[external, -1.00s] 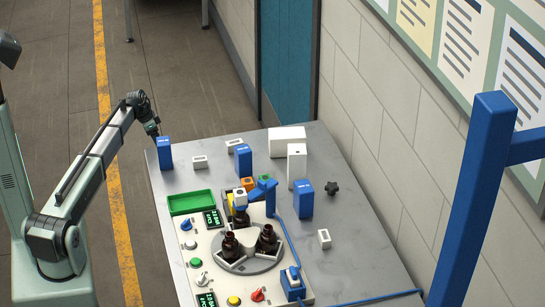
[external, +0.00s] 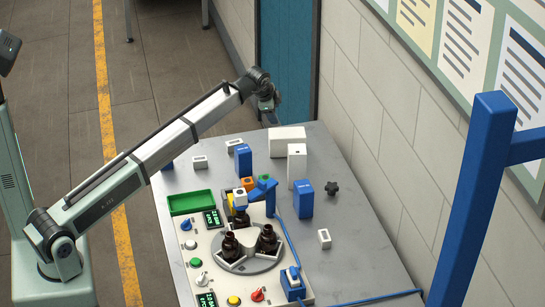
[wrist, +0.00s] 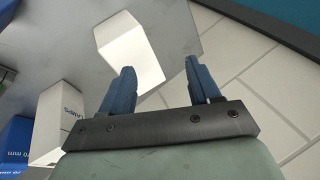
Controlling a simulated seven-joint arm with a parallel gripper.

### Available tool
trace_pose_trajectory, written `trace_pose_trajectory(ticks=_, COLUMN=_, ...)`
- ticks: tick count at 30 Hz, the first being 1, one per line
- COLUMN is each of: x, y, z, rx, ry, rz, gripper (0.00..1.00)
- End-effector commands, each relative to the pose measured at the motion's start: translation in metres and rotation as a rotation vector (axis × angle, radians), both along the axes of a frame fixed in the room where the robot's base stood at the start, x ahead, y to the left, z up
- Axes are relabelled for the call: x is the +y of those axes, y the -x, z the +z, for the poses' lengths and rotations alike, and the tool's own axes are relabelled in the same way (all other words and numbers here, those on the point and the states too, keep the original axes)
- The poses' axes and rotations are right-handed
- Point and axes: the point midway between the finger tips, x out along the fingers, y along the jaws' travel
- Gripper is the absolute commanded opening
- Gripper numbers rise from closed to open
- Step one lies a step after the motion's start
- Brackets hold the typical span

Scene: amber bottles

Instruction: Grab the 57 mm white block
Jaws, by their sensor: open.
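Several white blocks stand on the grey table, and no size label is readable, so I cannot tell which is the 57 mm one. A large white block (external: 287,141) lies at the far edge. A tall white block (external: 297,166) stands just in front of it. My gripper (external: 269,108) is open and empty, above the table's far edge near the large block. In the wrist view, a plain white block (wrist: 130,48) shows beyond the left finger of my gripper (wrist: 158,78), apart from it. Another white block (wrist: 60,112) with blue lettering is further left.
Blue blocks (external: 243,160) (external: 303,200) and small white blocks (external: 200,162) (external: 324,238) stand around. A green tray (external: 190,203) and a control panel with brown bottles (external: 267,239) fill the front. A tiled wall (external: 375,125) runs along the right.

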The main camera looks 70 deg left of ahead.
Motion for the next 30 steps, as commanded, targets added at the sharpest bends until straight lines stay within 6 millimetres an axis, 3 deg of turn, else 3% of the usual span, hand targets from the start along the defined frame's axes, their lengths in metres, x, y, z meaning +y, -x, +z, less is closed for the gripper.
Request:
trace_pose_trajectory(ticks=1, x=-0.027, y=-0.018, z=0.011, rx=0.001, ry=-0.015, rz=-0.039, gripper=0.62)
trace_pose_trajectory(ticks=6, x=-0.112, y=-0.056, z=0.031, rx=0.034, ry=-0.050, rz=-0.178, gripper=0.62)
trace_pose_trajectory(ticks=15, x=-0.277, y=-0.087, z=0.047, rx=0.146, ry=-0.086, rz=-0.490, gripper=0.62)
trace_pose_trajectory(ticks=20, x=-0.368, y=-0.085, z=0.047, rx=0.229, ry=-0.091, rz=-0.689, gripper=0.62)
trace_pose_trajectory(ticks=24, x=-0.440, y=-0.063, z=0.030, rx=0.340, ry=-0.063, rz=-0.911, gripper=0.62)
trace_pose_trajectory(ticks=27, x=-0.476, y=-0.041, z=0.014, rx=0.421, ry=-0.023, rz=-1.071, gripper=0.62)
trace_pose_trajectory(ticks=30, x=-0.495, y=-0.027, z=0.003, rx=0.470, ry=0.011, rz=-1.175, gripper=0.62)
